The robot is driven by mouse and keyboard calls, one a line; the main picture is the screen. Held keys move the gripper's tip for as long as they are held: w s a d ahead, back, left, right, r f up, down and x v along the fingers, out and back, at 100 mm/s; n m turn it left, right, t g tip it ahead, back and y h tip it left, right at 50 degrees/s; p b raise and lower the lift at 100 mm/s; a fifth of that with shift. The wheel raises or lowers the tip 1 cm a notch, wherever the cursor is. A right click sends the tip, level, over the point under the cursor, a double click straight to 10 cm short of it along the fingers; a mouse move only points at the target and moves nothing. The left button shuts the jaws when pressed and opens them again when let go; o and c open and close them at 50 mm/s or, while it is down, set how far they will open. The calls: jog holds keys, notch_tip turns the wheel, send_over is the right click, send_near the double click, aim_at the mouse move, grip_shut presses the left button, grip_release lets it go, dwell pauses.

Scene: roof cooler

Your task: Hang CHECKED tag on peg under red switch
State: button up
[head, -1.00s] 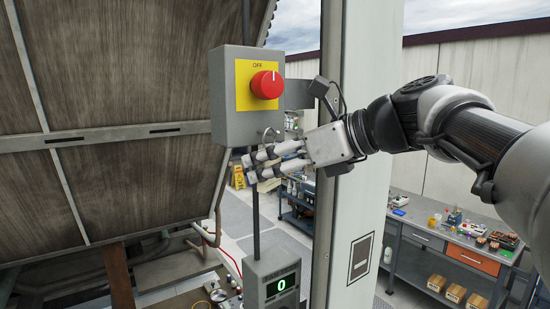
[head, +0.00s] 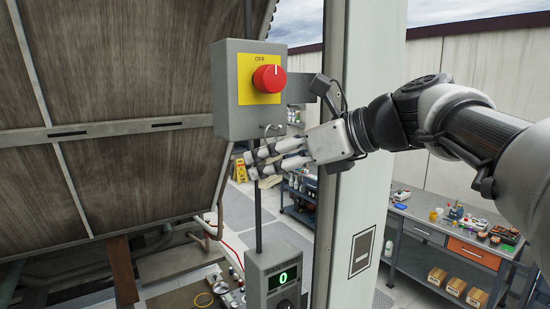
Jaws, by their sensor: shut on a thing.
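The red switch (head: 269,78) sits on a yellow plate marked OFF, on the front of a grey box (head: 236,124). My gripper (head: 254,163) reaches in from the right, just below the box, its fingers pointing left. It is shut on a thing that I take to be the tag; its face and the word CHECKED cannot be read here. A small metal loop (head: 270,130) shows just above the fingers at the box's lower edge. I cannot tell whether it is the peg or part of the tag.
A white post (head: 361,200) stands right behind my gripper. A large brown panel (head: 110,90) fills the left. A workbench (head: 445,240) is at the back right.

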jog(key=o, duration=1.1)
jog(key=shift+o, duration=0.2)
jog(key=v, duration=1.2)
